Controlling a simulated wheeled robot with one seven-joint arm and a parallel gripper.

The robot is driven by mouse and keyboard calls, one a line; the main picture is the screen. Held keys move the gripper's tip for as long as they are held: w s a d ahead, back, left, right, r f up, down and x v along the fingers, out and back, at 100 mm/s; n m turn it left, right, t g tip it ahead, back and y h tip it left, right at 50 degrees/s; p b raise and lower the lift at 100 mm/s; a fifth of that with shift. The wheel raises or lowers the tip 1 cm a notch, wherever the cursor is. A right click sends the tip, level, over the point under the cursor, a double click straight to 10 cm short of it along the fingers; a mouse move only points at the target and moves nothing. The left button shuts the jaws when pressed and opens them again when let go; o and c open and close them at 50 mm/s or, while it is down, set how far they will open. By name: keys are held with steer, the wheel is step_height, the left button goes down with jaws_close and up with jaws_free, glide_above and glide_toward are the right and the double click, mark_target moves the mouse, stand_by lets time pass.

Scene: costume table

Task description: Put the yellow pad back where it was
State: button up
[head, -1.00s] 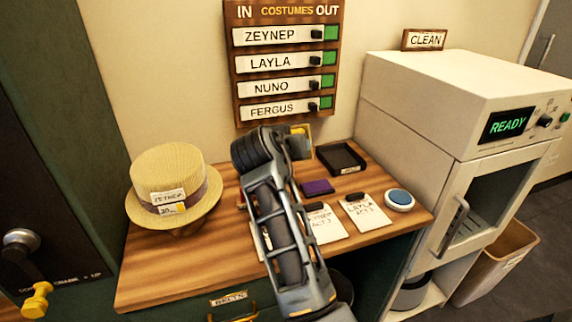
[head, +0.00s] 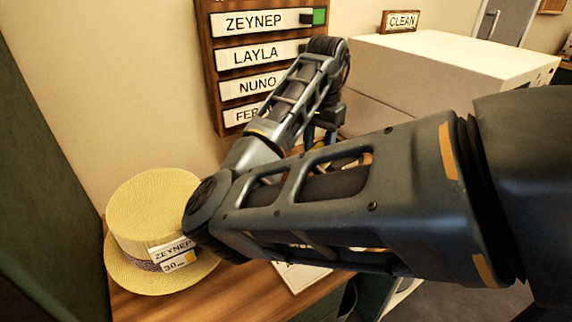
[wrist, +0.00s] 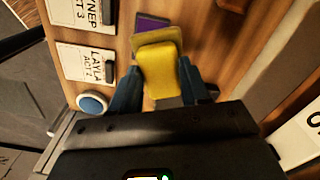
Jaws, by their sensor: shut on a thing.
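The yellow pad (wrist: 160,72) is between the two blue fingers of my gripper (wrist: 158,88) in the wrist view, and the gripper is shut on it. The pad is above the wooden table, near the purple pad (wrist: 152,22), which it partly overlaps in the picture. In the head view my gripper (head: 325,127) is at the right of the name board, mostly behind my own arm. The yellow pad cannot be made out clearly there. My arm also hides the purple pad and the black tray area in the head view.
The straw hat (head: 155,215) stands at the table's left. The name board (head: 262,55) is on the wall, and the white machine (head: 450,65) stands at the right. Cards (wrist: 85,62) and a round blue-topped thing (wrist: 92,103) lie near the purple pad.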

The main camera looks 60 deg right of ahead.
steer(key=w+d+f, duration=0.1)
steer(key=w+f, duration=0.1)
steer(key=w+d+f+b, duration=0.1)
steer(key=w+d+f, duration=0.1)
steer(key=w, duration=0.1)
steer(key=w+d+f, duration=0.2)
steer(key=w, duration=0.1)
steer(key=shift+w+b, duration=0.2)
steer(key=shift+b, duration=0.1)
steer(key=shift+w+d+f+p, duration=0.1)
steer(key=shift+f+p, duration=0.2)
steer(key=shift+f, duration=1.8)
steer(key=o, duration=1.2)
steer(key=shift+c, duration=0.2)
steer(key=shift+r, duration=0.15)
step_height(320, 180, up, 12)
